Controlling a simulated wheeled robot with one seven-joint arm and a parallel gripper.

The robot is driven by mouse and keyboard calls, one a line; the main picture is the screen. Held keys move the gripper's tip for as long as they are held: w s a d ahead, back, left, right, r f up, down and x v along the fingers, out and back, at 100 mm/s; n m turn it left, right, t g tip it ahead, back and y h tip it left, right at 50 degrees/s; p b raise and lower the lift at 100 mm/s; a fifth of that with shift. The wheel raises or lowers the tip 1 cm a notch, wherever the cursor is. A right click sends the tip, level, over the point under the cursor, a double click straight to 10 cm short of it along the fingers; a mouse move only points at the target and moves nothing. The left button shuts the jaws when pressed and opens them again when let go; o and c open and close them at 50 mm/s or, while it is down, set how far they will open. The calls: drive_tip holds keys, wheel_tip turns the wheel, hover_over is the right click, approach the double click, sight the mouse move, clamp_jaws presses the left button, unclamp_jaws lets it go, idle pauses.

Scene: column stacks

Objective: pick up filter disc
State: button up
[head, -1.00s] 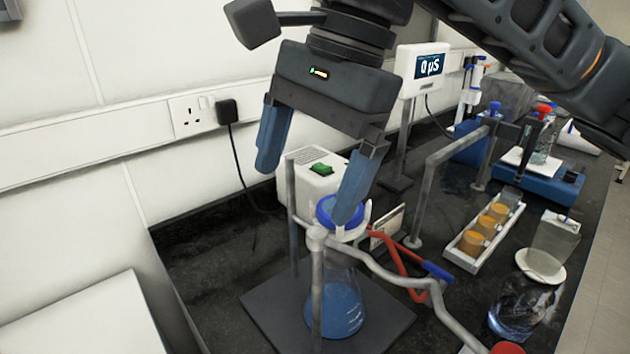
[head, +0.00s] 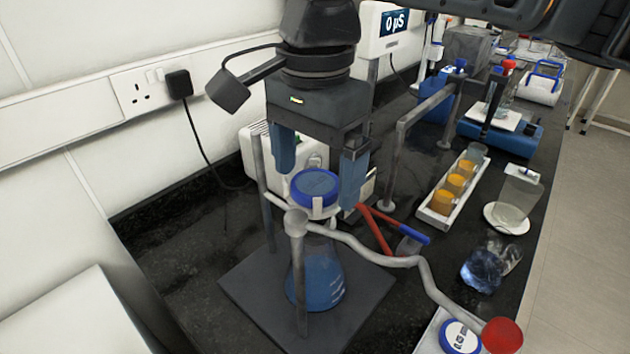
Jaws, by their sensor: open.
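A flat round blue disc, which looks like the filter disc (head: 315,181), lies level on top of a white holder (head: 318,212) above a flask of blue liquid (head: 322,278). My gripper (head: 318,186) is open and empty, pointing down at the disc. One blue finger is to the left and the other to the right of the disc in the picture. Whether either finger touches it, I cannot tell. A second round piece, blue-rimmed with a white labelled face (head: 460,337), lies at the bottom right.
A grey stand (head: 296,270) with a metal rod and a wavy grey tube (head: 380,255) stands close around the flask. A white tray of orange jars (head: 452,190) and glassware are farther right. Bare dark bench lies left.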

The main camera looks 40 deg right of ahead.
drive_tip(key=shift+f, duration=0.25)
drive_tip(key=shift+c, duration=0.4)
drive_tip(key=c, duration=1.1)
